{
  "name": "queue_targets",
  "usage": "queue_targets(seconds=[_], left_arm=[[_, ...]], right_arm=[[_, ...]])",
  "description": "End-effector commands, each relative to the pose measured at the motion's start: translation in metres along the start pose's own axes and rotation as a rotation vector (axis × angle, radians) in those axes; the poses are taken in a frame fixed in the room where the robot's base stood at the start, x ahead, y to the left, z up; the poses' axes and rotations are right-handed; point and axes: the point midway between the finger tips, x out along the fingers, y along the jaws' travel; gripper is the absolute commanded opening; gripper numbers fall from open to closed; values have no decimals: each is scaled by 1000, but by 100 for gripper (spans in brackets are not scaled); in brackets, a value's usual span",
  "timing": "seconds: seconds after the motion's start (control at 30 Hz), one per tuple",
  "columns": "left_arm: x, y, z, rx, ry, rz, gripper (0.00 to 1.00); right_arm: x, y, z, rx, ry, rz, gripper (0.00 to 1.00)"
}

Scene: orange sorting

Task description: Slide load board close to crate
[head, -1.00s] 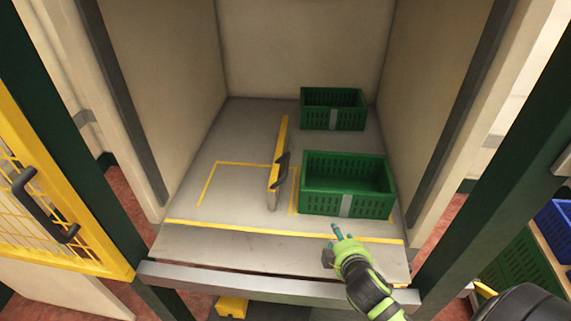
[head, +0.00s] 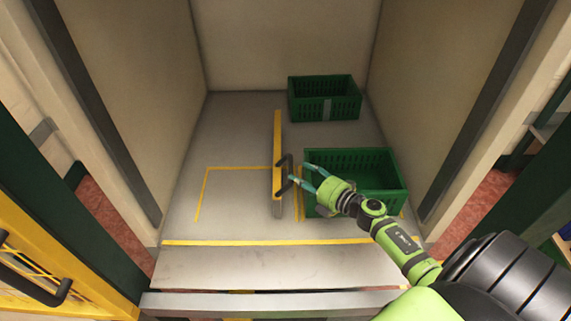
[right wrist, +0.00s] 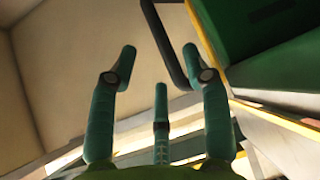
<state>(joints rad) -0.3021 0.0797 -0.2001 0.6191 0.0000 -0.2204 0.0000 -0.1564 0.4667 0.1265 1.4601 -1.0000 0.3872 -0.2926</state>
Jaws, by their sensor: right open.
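The load board (head: 278,150) stands upright on the grey floor of the bay, with a yellow top edge. A black handle (head: 285,178) sits on its right side near the front end. The front green crate (head: 355,200) stands to the right of the board, with a gap between them. My right gripper (head: 299,178) is open, in front of the crate's left part, with its teal fingers at the handle. In the right wrist view the handle (right wrist: 166,45) shows between the spread fingers; contact cannot be told. My left gripper is out of view.
A second green crate (head: 324,98) stands farther back on the right. Yellow lines mark the floor (head: 235,225), which is clear left of the board. Pale walls close the bay at the sides and back. A yellow mesh door (head: 75,285) with a black handle is at lower left.

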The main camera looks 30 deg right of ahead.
Motion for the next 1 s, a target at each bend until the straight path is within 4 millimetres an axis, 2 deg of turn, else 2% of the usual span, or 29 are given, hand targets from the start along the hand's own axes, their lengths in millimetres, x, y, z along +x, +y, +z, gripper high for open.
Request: queue_targets(seconds=[0.1, 0.3, 0.47, 0.7, 0.73, 0.83, 0.87, 1.0], left_arm=[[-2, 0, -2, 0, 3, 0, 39], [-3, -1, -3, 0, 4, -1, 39], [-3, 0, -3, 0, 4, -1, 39], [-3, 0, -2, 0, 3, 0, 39], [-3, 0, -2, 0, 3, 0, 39], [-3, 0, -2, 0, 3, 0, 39], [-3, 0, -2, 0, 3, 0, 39], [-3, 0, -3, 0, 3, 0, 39]], right_arm=[[20, 3, 0, 4, -2, 5, 48], [45, 2, 0, 4, -2, 5, 48], [54, 2, 0, 2, -1, 3, 48], [54, 1, -1, 2, 0, 2, 48], [54, 1, -1, 2, 0, 2, 44], [54, 2, -1, 2, 0, 3, 4], [54, 1, -1, 2, -1, 2, 0], [54, 1, -1, 4, -1, 2, 0]])
